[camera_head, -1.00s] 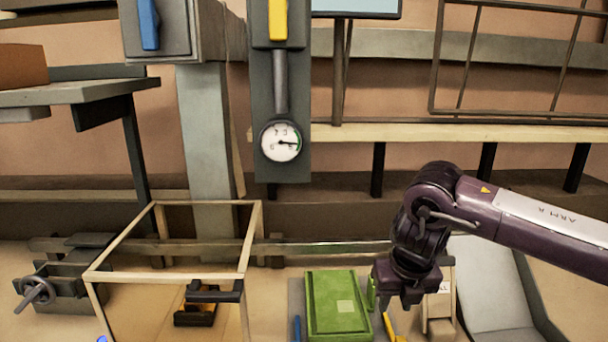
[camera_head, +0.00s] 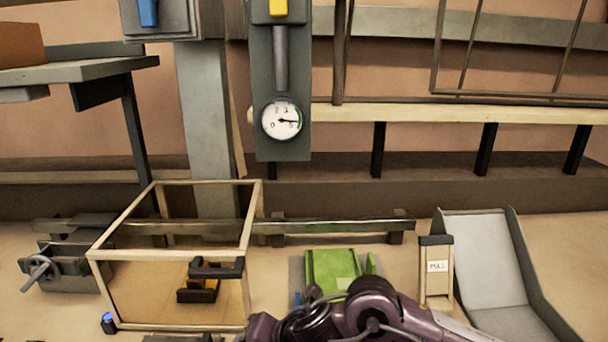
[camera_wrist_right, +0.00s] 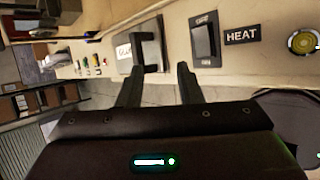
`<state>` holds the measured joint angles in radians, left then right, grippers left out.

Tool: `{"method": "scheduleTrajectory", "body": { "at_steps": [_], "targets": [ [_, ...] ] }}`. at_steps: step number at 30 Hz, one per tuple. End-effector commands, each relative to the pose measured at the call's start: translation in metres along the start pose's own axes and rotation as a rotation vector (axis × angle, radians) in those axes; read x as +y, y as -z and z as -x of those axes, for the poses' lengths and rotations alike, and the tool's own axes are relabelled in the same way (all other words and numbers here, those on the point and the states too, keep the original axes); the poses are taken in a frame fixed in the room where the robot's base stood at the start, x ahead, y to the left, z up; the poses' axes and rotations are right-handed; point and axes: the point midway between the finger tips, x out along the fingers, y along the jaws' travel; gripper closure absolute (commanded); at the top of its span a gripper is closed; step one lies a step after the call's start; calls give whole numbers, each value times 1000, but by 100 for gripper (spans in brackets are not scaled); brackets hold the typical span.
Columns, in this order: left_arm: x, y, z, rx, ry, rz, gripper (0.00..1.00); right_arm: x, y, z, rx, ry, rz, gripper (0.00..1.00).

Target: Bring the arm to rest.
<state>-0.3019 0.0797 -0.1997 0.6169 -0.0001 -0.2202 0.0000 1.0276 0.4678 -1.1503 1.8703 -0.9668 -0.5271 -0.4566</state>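My right arm (camera_head: 370,312), dark purple, lies low across the bottom middle of the head view, in front of the green tray (camera_head: 325,268). Its gripper cannot be made out in the head view. In the right wrist view my right gripper (camera_wrist_right: 159,72) has its two dark fingers apart, with nothing seen held between them. Beyond the fingers is a pale panel with a grey handle-like part (camera_wrist_right: 152,52), a dark rocker switch (camera_wrist_right: 205,40) and a HEAT label (camera_wrist_right: 242,35). My left arm and gripper are not in view.
A PULL-labelled block (camera_head: 436,280) and a grey chute (camera_head: 490,270) stand right. A gauge (camera_head: 282,120) hangs behind.

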Motion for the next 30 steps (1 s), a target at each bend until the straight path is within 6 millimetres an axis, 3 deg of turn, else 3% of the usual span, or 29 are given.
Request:
{"method": "scheduleTrajectory", "body": {
  "at_steps": [2, 6, 11, 14, 19, 24, 30],
  "targets": [
    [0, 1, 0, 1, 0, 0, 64, 20, 19, -1, -19, -95, -159, 67],
    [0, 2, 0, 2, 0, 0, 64, 38, 22, 11, -86, -217, -482, 67],
    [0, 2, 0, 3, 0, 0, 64, 21, 8, 33, -184, -281, -912, 67],
    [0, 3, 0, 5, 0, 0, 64, -11, -2, 48, -259, -280, -1200, 67],
    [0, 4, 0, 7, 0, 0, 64, -97, -1, 76, -419, -203, -1697, 67],
    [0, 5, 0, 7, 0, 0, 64, -177, 22, 103, -578, -86, -2063, 67],
    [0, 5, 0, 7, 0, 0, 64, -239, 57, 131, -730, 40, -2335, 67]
  ]
}}
